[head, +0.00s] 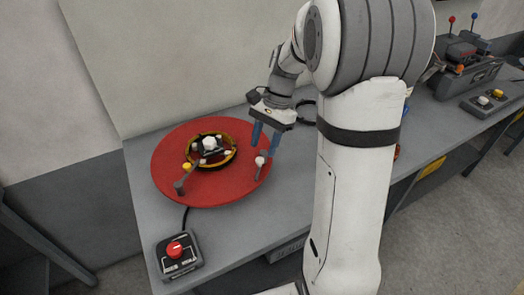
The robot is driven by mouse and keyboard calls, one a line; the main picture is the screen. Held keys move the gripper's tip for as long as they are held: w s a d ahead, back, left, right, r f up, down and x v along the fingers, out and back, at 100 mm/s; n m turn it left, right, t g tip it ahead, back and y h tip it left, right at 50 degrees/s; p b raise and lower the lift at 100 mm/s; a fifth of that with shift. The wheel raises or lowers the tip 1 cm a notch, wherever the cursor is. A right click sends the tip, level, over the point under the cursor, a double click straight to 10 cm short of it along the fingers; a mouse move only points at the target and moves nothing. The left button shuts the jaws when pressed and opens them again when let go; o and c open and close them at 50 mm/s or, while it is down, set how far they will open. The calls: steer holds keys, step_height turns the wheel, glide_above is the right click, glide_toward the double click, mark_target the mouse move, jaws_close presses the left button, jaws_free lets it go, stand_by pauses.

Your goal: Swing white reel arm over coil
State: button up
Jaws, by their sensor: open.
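A red round turntable (215,193) lies on the grey bench. At its middle sits the coil (231,157), a dark ring with yellow-orange parts, around a pale hub (209,143). A small upright post with a white knob (261,161) stands near the disc's right edge, apart from the coil; it appears to be the white reel arm. My gripper (265,149) points down over the disc's right edge. Its two blue-grey fingers are open, with the white knob close below them. I cannot tell whether they touch it. Nothing shows between the fingers.
A control box with a red button (175,249) sits at the front left, cabled towards the disc. My arm hides the bench's middle. A lever machine (463,66) and a button box (490,101) stand at right.

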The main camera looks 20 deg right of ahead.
mark_target(260, 159)
steer(key=shift+x, duration=1.7)
steer(key=shift+c, duration=0.2)
jaws_close()
